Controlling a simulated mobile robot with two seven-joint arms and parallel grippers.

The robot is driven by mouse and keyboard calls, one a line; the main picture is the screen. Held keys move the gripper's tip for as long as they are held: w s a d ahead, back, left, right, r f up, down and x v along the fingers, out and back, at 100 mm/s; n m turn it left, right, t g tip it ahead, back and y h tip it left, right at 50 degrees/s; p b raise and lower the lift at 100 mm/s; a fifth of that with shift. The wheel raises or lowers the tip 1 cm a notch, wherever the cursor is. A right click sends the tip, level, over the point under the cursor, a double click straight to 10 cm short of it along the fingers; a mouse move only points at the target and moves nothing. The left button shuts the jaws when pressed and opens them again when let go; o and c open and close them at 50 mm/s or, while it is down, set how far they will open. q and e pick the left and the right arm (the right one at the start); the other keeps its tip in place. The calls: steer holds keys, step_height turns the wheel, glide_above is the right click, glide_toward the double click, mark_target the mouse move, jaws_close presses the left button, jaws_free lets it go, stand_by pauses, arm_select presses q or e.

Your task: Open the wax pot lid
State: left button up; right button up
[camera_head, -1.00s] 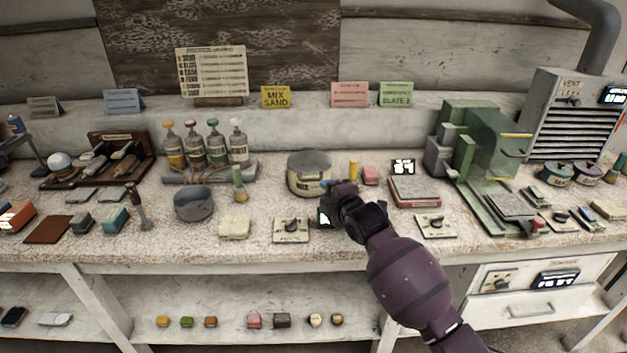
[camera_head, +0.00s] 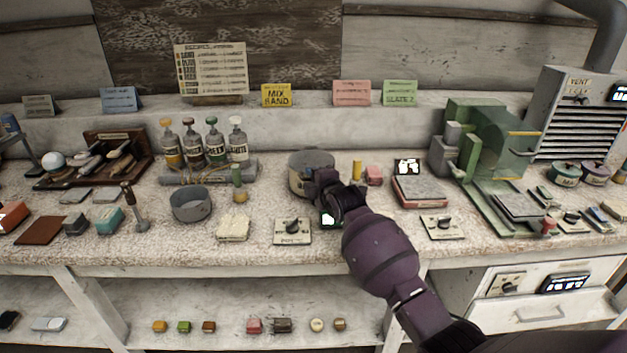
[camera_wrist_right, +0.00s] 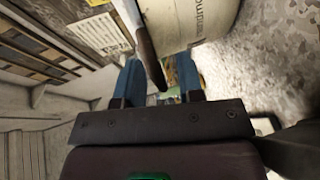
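The wax pot (camera_head: 297,182) is a round cream pot on the bench, with a grey lid (camera_head: 310,158) lying on top. The right arm partly hides its right side. My right gripper (camera_head: 322,187) is at the pot's right side. In the right wrist view the two blue fingers (camera_wrist_right: 160,82) are spread apart. A dark, narrow handle-like piece (camera_wrist_right: 151,62) from the lid side reaches down into the gap between them; I cannot tell whether they touch it. The labelled pot wall (camera_wrist_right: 195,18) shows beyond the fingers. My left gripper is not in view.
A knob panel (camera_head: 293,231) lies in front of the pot and a grey bowl (camera_head: 191,206) to its left. A yellow cylinder (camera_head: 357,169) and pink block (camera_head: 374,175) stand close to its right. Bottles (camera_head: 192,146) stand behind left.

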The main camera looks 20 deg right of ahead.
jaws_close()
